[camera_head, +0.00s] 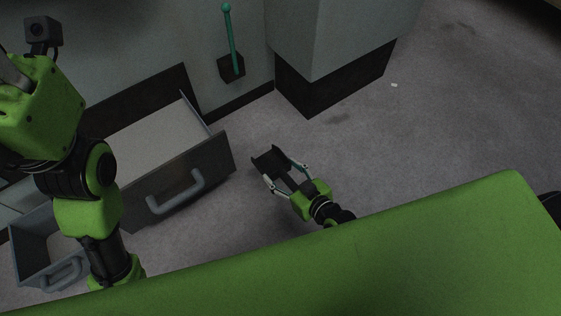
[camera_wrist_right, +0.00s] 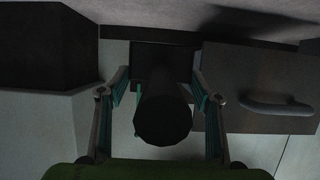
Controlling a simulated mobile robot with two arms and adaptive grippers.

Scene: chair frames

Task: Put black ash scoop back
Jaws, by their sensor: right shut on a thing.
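The black ash scoop (camera_head: 270,159) is in my right gripper (camera_head: 286,178), low over the floor to the right of the open drawer. In the right wrist view the scoop's dark round handle end (camera_wrist_right: 163,115) points at the camera, between the two fingers of the right gripper (camera_wrist_right: 160,88). Its flat black pan (camera_wrist_right: 150,60) is beyond the handle. My left arm rises at the left edge of the head view, and its gripper (camera_head: 12,72) is cut off by the frame.
A large drawer (camera_head: 190,180) stands open, and a smaller open drawer (camera_head: 50,245) is at the lower left. A teal-handled tool with a black head (camera_head: 231,66) is against the grey wall. A dark-based pillar (camera_head: 335,78) stands at the back. Floor to the right is clear.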

